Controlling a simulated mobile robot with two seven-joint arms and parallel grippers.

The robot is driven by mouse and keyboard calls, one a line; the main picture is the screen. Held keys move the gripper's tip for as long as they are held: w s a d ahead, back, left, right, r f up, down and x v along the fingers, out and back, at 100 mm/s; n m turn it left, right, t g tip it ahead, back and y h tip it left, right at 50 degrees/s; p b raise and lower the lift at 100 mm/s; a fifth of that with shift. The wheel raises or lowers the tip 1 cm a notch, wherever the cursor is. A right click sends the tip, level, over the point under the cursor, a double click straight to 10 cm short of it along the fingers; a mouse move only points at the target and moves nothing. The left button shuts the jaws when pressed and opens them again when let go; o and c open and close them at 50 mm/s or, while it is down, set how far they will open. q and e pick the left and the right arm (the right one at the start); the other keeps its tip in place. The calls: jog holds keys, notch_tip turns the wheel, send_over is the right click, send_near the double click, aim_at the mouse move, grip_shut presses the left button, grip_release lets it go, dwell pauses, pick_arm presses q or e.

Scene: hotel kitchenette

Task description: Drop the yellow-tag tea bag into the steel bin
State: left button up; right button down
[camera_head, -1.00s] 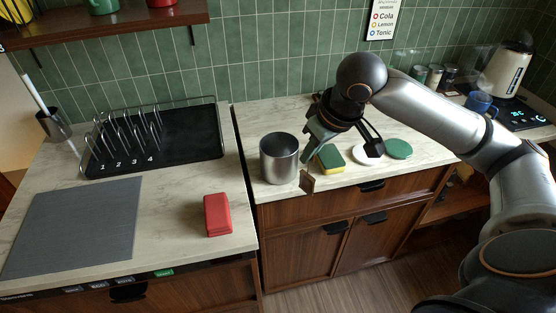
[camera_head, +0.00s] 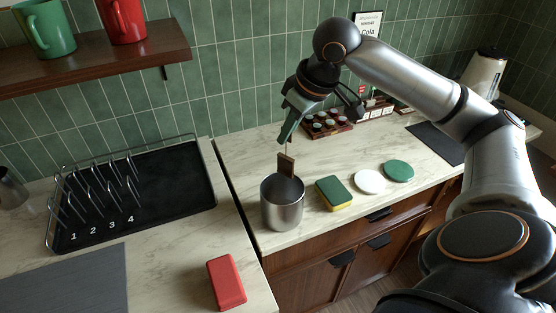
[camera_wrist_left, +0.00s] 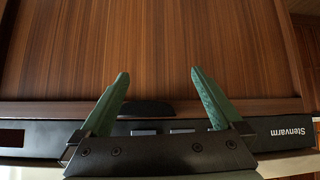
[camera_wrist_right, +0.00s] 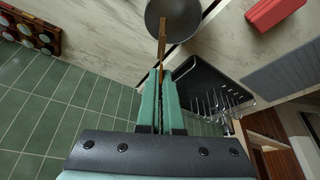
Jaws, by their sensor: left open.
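The steel bin (camera_head: 283,210) stands on the counter, its round mouth open upward. My right gripper (camera_head: 287,138) is above it, its fingers closed together. A brown tea bag (camera_head: 286,164) hangs from it on a thin string, its lower end at the bin's mouth. The yellow tag cannot be made out at the fingertips. In the right wrist view, the tea bag (camera_wrist_right: 162,38) hangs beyond the closed fingers (camera_wrist_right: 161,82), in front of the bin (camera_wrist_right: 184,22). My left gripper (camera_wrist_left: 160,85) is open and empty, facing a wooden cabinet front; it is outside the head view.
A green and yellow sponge (camera_head: 334,193), a white disc (camera_head: 370,181) and a green disc (camera_head: 399,170) lie right of the bin. A rack of capsules (camera_head: 325,123) is behind. A black numbered drying tray (camera_head: 180,190) and a red block (camera_head: 226,282) are left.

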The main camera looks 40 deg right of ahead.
aim_at(287, 157)
notch_tip(287, 157, down, 4)
jog(key=shift+r+b, duration=0.15)
jog(key=shift+b, duration=0.95)
jog(key=shift+f+b, duration=0.55)
jog(key=shift+b, duration=0.05)
jog(key=c, duration=1.5)
grip_release()
jog(key=o, duration=0.5)
jog(key=shift+r, duration=0.15)
